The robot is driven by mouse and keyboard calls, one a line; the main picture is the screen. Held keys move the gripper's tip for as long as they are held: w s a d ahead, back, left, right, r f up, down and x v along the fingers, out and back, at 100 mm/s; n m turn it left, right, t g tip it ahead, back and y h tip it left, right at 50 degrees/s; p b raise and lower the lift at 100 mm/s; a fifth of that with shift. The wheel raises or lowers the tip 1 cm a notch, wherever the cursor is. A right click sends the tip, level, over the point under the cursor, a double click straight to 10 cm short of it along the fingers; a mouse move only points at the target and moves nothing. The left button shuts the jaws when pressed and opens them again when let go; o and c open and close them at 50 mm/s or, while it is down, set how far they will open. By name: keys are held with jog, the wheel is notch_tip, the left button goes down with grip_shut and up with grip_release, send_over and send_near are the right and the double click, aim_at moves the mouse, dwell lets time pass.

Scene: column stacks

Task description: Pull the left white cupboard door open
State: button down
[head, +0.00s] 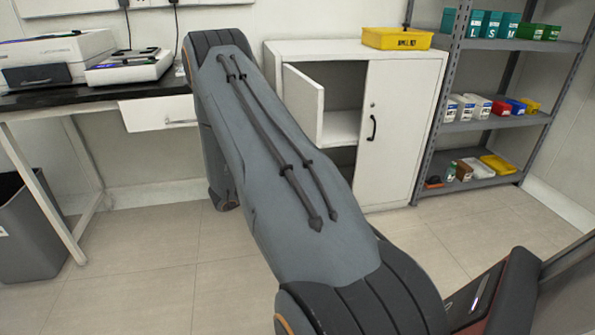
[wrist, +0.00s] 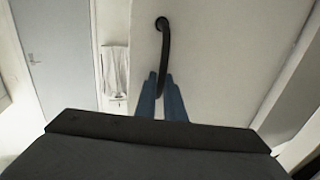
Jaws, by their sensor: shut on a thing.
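The white cupboard (head: 402,120) stands against the back wall in the head view. Its left door (head: 303,103) is partly open, swung out toward me, and the dark inside with a shelf shows beside it. In the wrist view the door (wrist: 225,60) fills the middle and right. My gripper (wrist: 161,88) is shut on the door's black curved handle (wrist: 165,45), with a blue finger on each side of it. In the head view my arm hides the gripper and the left handle. The right door (head: 388,135) is shut, with its own black handle.
A yellow bin (head: 397,38) sits on the cupboard top. A grey shelf rack (head: 490,125) with boxes stands close on the right. A bench (head: 85,97) with machines and a grey waste bin (head: 35,230) are at the left. The floor before the cupboard is clear of objects.

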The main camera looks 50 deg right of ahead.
jog(key=shift+w+r, duration=0.15)
jog(key=c, duration=2.2)
grip_release()
jog(key=shift+o, duration=0.2)
jog(key=v, duration=0.7)
jog(key=shift+a+p, duration=0.4)
jog(key=shift+p, duration=0.05)
